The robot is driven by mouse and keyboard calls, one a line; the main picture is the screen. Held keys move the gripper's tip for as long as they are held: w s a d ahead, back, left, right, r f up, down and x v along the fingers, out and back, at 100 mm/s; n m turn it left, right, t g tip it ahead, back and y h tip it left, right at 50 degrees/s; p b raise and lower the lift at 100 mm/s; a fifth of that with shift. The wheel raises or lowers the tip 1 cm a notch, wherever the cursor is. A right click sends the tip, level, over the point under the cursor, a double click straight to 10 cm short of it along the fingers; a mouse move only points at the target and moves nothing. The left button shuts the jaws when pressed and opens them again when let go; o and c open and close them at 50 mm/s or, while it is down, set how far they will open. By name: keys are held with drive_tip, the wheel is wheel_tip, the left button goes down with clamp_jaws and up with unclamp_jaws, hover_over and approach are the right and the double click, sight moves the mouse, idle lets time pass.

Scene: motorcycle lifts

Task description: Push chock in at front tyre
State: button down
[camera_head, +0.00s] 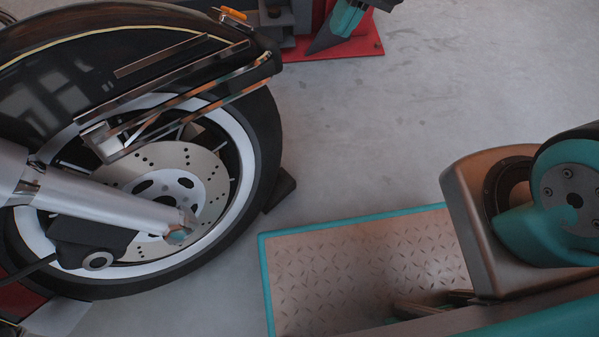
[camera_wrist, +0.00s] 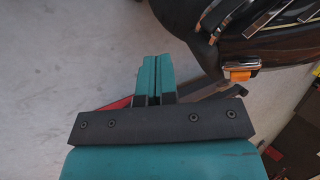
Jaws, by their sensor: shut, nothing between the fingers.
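The front tyre (camera_head: 265,135) is black with a white sidewall band and fills the left of the head view under a dark fender (camera_head: 60,80). A small dark chock (camera_head: 281,190) lies on the floor at the tyre's right edge. The tyre partly hides it, and I cannot tell whether they touch. My gripper (camera_wrist: 152,62) has teal fingers, shut with nothing between them, over bare floor in the wrist view. It seems to be the teal piece (camera_head: 346,18) at the top of the head view, well beyond the chock. I cannot make out the chock in the wrist view.
A red plate (camera_head: 362,47) with dark upright parts stands beyond the wheel. The fender's orange reflector (camera_wrist: 240,74) is close to the right of my fingers in the wrist view. Grey floor (camera_head: 350,140) right of the tyre is clear.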

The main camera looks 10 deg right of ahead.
sight(285, 184)
drive_tip(key=w+d+f+m+g+y+b, duration=0.1)
drive_tip(key=w+f+m+b, duration=0.15)
drive_tip(key=f, duration=0.75)
drive_tip(key=w+f+m+g+b, duration=0.1)
drive_tip(key=w+f+m, duration=0.15)
drive_tip(key=f, duration=0.75)
drive_tip(key=s+d+f+m+y+b, duration=0.1)
drive_tip(key=s+f+m+b, duration=0.15)
drive_tip(key=f, duration=0.85)
drive_tip(key=s+f+m+y+b, duration=0.15)
drive_tip(key=f+m, duration=0.25)
drive_tip(key=f, duration=0.6)
drive_tip(key=shift+g+h, duration=0.3)
drive_tip(key=shift+h, duration=0.15)
drive_tip(key=b+x, duration=0.5)
drive_tip(key=x, duration=0.5)
drive_tip(key=shift+s+f, duration=0.2)
drive_tip(key=shift+f, duration=0.25)
drive_tip(key=shift+s+a+r+b, duration=0.15)
drive_tip(key=shift+s+a+b, duration=0.15)
drive_tip(key=shift+a+b, duration=0.2)
drive_tip(key=shift+s+a+r+b, duration=0.1)
drive_tip(key=shift+s+a+b, duration=0.25)
drive_tip(key=shift+a, duration=0.2)
drive_tip(key=shift+s+a+r, duration=0.2)
drive_tip(key=shift+s+a, duration=0.15)
drive_tip(key=shift+a, duration=0.15)
